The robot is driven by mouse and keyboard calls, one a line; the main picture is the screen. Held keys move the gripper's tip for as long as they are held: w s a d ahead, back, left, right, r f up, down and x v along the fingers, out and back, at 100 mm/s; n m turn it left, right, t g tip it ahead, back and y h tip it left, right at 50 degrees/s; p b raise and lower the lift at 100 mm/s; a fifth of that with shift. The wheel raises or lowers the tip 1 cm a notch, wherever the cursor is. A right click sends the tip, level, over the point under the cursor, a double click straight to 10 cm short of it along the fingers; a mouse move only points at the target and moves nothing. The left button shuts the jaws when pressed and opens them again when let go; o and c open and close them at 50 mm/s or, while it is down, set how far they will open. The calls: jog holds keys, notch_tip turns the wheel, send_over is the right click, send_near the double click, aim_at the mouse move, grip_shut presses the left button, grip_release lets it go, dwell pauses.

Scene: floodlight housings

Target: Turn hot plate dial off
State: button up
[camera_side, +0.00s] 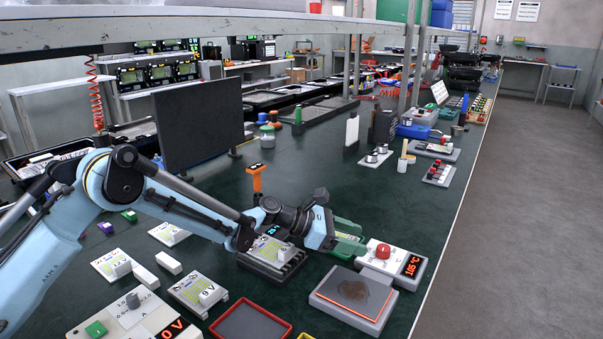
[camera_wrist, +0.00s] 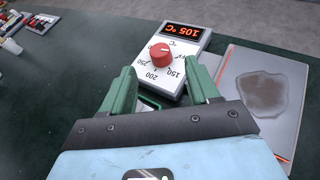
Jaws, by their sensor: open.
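The hot plate dial (camera_wrist: 161,55) is a red knob on a white control box (camera_wrist: 178,79) with a scale marked 150, 200 and 250. The red display (camera_wrist: 183,33) reads 105 °C. In the side view the dial (camera_side: 383,251) sits at the right, near the bench edge. The hot plate (camera_side: 353,293), a grey slab with a brown-stained top, lies beside the box. My gripper (camera_wrist: 161,78) has green fingers, open and apart, pointing at the dial from either side of the box's near end. In the side view my gripper (camera_side: 350,238) is just left of the dial.
A dark device with a blue display (camera_side: 272,254) stands under my wrist, with an orange-topped post (camera_side: 256,180) behind it. White switch boxes (camera_side: 199,292) and a red-rimmed tray (camera_side: 250,325) lie toward the front.

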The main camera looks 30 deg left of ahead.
aim_at(382, 248)
jog(key=x, duration=0.7)
jog(key=c, duration=1)
jog(key=shift+s+d+n+t+y, duration=0.1)
jog(key=shift+d+n+t+y, duration=0.1)
jog(key=shift+n+t+y, duration=0.7)
jog(key=shift+c, duration=0.2)
jog(key=shift+f+n+t+y, duration=0.1)
jog(key=shift+n+t+y, duration=0.8)
jog(key=shift+n, duration=0.4)
jog(key=o, duration=1)
